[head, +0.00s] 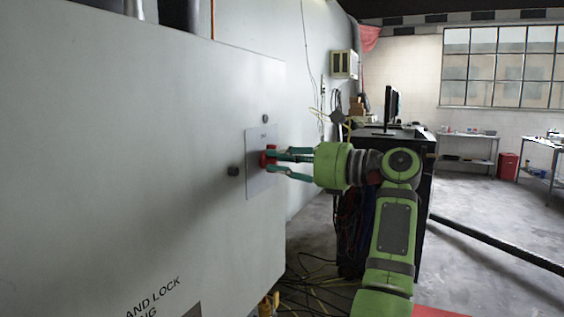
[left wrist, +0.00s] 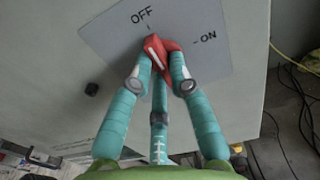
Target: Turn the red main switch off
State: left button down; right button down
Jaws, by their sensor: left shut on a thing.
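The red main switch (head: 268,158) sits on a pale plate (head: 259,183) on the face of a large grey cabinet. My left gripper (head: 282,158) is at the plate with its teal fingers closed around the red handle. In the left wrist view the red switch (left wrist: 160,54) lies between the fingertips of the left gripper (left wrist: 161,72), which partly hide it. The white line on the handle points up toward the mark under OFF, while ON is to the right. My right gripper is not in view.
The cabinet (head: 120,150) fills the left side, with dark knobs (head: 233,170) beside the plate. A dark desk with a monitor (head: 390,107) stands behind my arm. Loose cables (head: 315,285) lie on the floor below. Open floor is at the right.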

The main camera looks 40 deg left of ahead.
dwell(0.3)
pick_arm(q)
jog(key=c, duration=1.1)
grip_release()
jog(key=shift+c, duration=0.2)
jog(key=shift+d, duration=0.1)
jog(key=v, duration=1.2)
